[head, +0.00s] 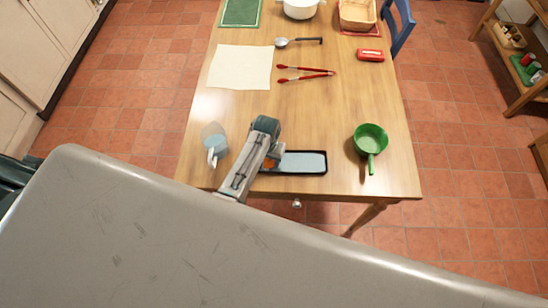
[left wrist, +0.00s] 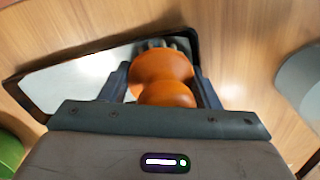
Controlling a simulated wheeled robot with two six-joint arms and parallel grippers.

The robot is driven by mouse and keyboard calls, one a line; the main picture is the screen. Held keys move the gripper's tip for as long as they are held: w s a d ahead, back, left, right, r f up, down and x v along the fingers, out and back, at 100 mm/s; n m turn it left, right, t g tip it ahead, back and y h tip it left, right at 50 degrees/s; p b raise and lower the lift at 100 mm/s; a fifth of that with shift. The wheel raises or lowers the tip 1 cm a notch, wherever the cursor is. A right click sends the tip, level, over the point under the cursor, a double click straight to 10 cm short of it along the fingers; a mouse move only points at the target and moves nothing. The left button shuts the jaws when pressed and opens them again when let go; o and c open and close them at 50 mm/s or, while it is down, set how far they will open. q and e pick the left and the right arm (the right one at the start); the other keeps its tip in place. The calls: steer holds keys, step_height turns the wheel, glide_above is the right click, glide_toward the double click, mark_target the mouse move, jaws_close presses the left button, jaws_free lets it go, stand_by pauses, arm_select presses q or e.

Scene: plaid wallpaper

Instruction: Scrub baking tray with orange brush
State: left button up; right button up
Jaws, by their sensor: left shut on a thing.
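The baking tray (head: 303,171) is a dark-rimmed rectangle with a pale blue-grey inside, lying near the front edge of the wooden table. In the left wrist view the tray (left wrist: 75,82) runs behind my fingers. My left gripper (head: 272,162) is over the tray's left end. In the left wrist view my left gripper (left wrist: 165,85) is shut on the orange brush (left wrist: 162,90), holding its rounded handle. Dark bristles show past the handle at the tray; whether they touch it I cannot tell. The head view shows only a bit of orange. My right gripper is not in view.
A clear jug (head: 214,140) stands left of my arm. A green pan (head: 370,139) stands to the right. Red tongs (head: 305,73), a ladle (head: 298,41), a cream cloth (head: 239,67) and a red box (head: 370,55) lie farther back. The table's middle is clear.

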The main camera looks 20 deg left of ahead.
arm_select(q)
steer(key=shift+r, duration=0.1)
steer(key=shift+r, duration=3.8)
steer(key=shift+a, duration=0.1)
